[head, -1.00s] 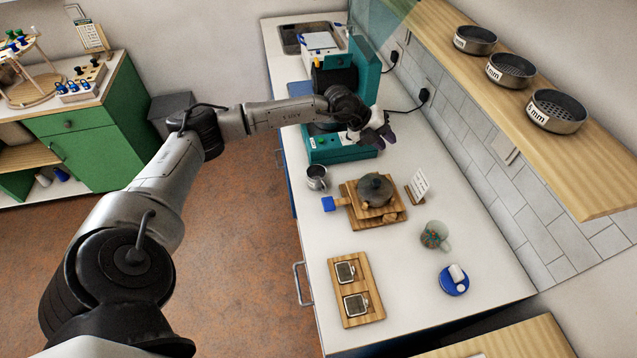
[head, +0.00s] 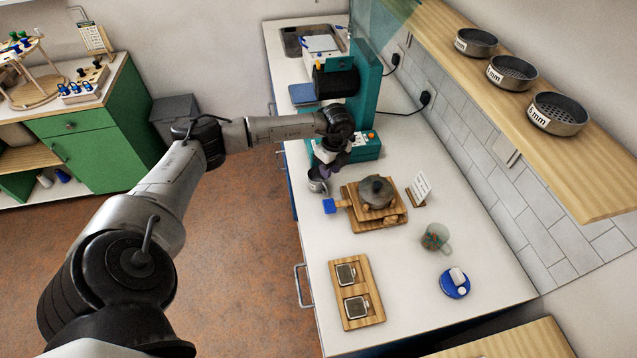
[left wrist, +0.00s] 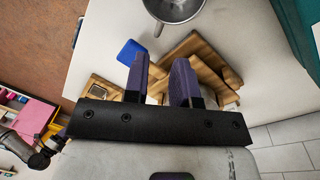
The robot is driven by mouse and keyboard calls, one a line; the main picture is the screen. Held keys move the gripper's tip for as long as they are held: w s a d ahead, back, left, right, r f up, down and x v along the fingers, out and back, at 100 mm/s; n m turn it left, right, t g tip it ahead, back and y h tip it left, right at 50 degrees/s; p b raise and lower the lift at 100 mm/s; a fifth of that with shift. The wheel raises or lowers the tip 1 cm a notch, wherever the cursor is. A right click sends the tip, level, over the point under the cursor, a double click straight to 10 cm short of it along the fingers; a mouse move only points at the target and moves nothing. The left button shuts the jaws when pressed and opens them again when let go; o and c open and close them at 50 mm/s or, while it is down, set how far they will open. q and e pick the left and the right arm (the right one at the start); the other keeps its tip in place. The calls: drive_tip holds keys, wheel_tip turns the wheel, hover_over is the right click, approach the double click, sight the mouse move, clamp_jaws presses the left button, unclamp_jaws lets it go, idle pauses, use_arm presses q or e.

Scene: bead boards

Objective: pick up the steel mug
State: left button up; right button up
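The steel mug (head: 316,184) stands on the white counter, left of the wooden boards and in front of the teal machine. In the left wrist view the mug (left wrist: 172,10) shows at the top edge, partly cut off, with its handle towards the fingers. My left gripper (head: 329,170) is just above and beside the mug in the head view and partly covers it. In the left wrist view its two purple fingers (left wrist: 162,85) are apart with nothing between them. My right gripper is not in view.
The teal machine (head: 362,146) stands behind. A glass mug (head: 436,238) and a wooden tray (head: 371,314) are nearer. Counter between them is clear.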

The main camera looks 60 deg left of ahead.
sight(327, 190)
use_arm(q)
drive_tip(key=shift+s+d+f, duration=0.1)
drive_tip(key=shift+s+f, duration=0.1)
drive_tip(key=shift+f, duration=1.6)
drive_tip(key=shift+s+d+f, duration=0.1)
drive_tip(key=shift+d+f, duration=0.05)
drive_tip(key=shift+f, duration=0.7)
drive_tip(key=shift+s+d+f, duration=0.1)
drive_tip(key=shift+s+f, duration=0.05)
drive_tip(key=shift+f, duration=0.7)
drive_tip(key=shift+s+d+f, duration=0.1)
drive_tip(key=shift+d+f, duration=0.05)
drive_tip(key=shift+f, duration=0.7)
clamp_jaws()
